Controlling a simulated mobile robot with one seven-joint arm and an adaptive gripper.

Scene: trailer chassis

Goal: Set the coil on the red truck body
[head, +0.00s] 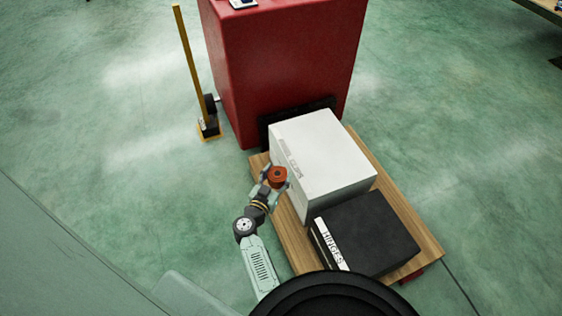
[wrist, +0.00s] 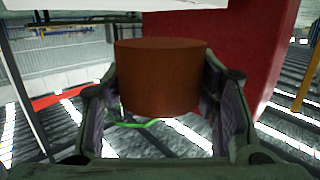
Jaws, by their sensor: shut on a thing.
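The coil (head: 278,175) is a short orange-brown cylinder with a dark hole in its top. My gripper (head: 273,178) is shut on it and holds it beside the left face of the white box. In the wrist view the coil (wrist: 160,78) sits upright between the two fingers of my gripper (wrist: 162,100). The red truck body (head: 280,70) is a tall red block behind the white box, at the top of the head view. Its side also shows at the right in the wrist view (wrist: 235,50). The coil is apart from the red body.
A white box (head: 325,155) and a black box labelled HINGES (head: 375,235) sit on a wooden pallet-like board (head: 425,245). A yellow post (head: 190,65) stands left of the red body. A small flat item (head: 243,3) lies on the red top. Floor at left is clear.

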